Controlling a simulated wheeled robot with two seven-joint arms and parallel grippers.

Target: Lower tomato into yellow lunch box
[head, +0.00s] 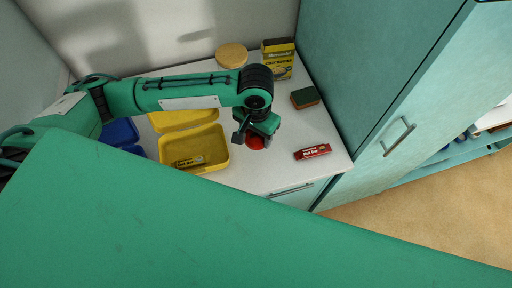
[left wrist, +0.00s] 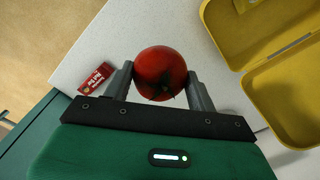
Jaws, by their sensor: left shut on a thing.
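The red tomato (left wrist: 160,72) is between the fingers of my left gripper (left wrist: 160,84), which is shut on it. In the head view the tomato (head: 256,142) shows below my left gripper (head: 252,135), just right of the yellow lunch box (head: 225,160). The lunch box is open, with its lid toward the back, and a bar in a dark yellow wrapper (head: 188,162) lies inside at the left. The lunch box (left wrist: 247,30) also shows at the right of the left wrist view. My right gripper is in neither view.
A red bar (head: 312,152) lies on the counter to the right. A green-brown sponge (head: 305,97), a yellow box (head: 278,58) and a round wooden lid (head: 231,55) stand farther back. A blue container (head: 120,133) is left of the lunch box. A tall teal cabinet (head: 370,80) bounds the right.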

